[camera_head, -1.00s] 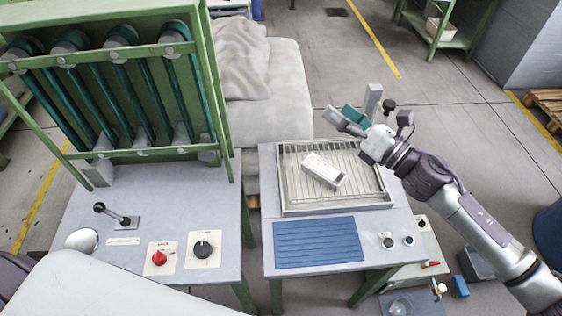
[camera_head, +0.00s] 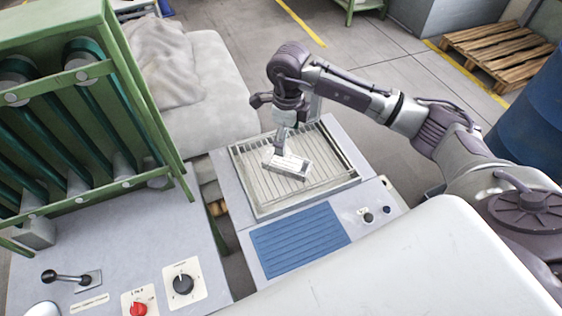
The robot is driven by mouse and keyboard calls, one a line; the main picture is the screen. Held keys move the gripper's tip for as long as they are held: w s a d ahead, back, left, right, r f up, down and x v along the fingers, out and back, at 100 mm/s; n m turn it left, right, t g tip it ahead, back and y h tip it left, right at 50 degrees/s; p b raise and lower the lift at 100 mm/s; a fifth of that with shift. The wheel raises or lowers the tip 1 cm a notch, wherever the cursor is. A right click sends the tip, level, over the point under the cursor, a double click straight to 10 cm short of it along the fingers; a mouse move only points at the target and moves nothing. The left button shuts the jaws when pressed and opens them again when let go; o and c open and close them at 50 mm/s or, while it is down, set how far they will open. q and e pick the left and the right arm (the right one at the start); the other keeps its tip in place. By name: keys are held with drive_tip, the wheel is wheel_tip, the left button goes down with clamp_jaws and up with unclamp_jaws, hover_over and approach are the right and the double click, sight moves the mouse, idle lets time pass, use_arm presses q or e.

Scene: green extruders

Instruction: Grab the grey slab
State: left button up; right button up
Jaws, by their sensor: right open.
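The grey slab (camera_head: 291,166) is a small pale block with dark marks on its top. It lies at an angle on the wire rack of a metal tray (camera_head: 346,184). My right gripper (camera_head: 281,148) points down at the slab from its far side. Its jaws are open, and one finger covers a bit of the slab's far edge. I cannot tell whether it touches the slab. My left gripper is out of view.
A blue ribbed mat (camera_head: 298,238) lies in front of the tray. A green machine frame (camera_head: 70,75) with dark tubes stands at the left, behind a panel with a red knob (camera_head: 138,308). A padded block (camera_head: 215,85) stands behind.

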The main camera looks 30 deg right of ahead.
hover_over(287, 161)
wheel_tip(287, 161, down, 5)
drive_tip(key=shift+w+a+r+p, duration=0.1)
drive_tip(key=shift+w+r+p, duration=0.1)
drive_tip(key=shift+p, duration=0.15)
drive_tip(key=shift+s+f, duration=0.1)
drive_tip(key=shift+f, duration=0.15)
drive_tip(key=f, duration=0.1)
drive_tip(key=f+p, duration=0.1)
drive_tip(key=f, duration=0.1)
drive_tip(key=f+p, duration=0.1)
drive_tip(key=shift+s+f, duration=0.2)
drive_tip(key=shift+s, duration=0.05)
drive_tip(key=shift+f, duration=0.25)
drive_tip(key=shift+w+r, duration=0.1)
drive_tip(key=c, duration=1.5)
